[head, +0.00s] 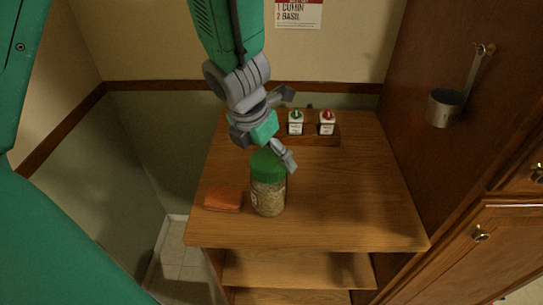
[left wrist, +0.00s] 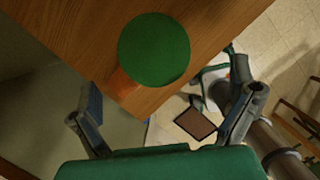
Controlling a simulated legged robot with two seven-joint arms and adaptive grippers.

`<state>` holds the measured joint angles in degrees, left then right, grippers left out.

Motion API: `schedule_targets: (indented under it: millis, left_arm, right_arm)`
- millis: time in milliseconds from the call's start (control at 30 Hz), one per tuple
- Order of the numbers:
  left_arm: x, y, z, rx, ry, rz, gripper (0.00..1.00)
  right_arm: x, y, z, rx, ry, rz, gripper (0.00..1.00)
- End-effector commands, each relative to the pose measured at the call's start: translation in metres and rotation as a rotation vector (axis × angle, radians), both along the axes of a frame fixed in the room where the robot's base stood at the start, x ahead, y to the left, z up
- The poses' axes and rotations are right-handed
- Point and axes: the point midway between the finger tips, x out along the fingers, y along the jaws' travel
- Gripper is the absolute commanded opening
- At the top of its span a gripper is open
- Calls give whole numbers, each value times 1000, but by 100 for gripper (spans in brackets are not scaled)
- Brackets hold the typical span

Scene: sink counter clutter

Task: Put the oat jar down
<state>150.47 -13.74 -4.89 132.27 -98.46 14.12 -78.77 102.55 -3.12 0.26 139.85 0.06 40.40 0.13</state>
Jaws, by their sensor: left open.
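The oat jar (head: 268,195), clear with pale oats inside and a green lid, stands upright on the wooden top (head: 340,215) near its front. My left gripper (head: 284,130) is open, just behind and above the jar; one finger reaches close to the lid's right side. In the left wrist view the round green lid (left wrist: 153,50) lies beyond the spread fingers of my left gripper (left wrist: 172,98), with nothing between them. The head view does not show clearly whether the finger touches the lid. My right gripper is not in view.
An orange block (head: 223,200) lies left of the jar. A wooden rack (head: 316,139) with two small bottles, green-topped (head: 296,122) and red-topped (head: 327,122), stands at the back. A metal cup (head: 444,107) hangs on the right cabinet. The top's right side is clear.

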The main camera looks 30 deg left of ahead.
Motion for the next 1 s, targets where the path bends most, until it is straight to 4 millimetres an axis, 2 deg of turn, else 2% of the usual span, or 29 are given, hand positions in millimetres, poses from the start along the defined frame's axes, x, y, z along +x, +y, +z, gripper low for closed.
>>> schedule_targets:
  millis: [33, 100, 300, 1000]
  left_arm:
    - [-3, 0, 14, 4, -1, -3, 100]
    - [-6, -1, 24, 6, -1, -3, 100]
    - [-9, -1, 39, 5, -4, -5, 100]
    - [-9, -2, 42, 5, -6, -6, 100]
  right_arm:
    - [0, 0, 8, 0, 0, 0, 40]
    - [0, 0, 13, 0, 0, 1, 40]
    - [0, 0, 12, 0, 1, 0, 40]
    - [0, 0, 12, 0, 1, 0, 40]
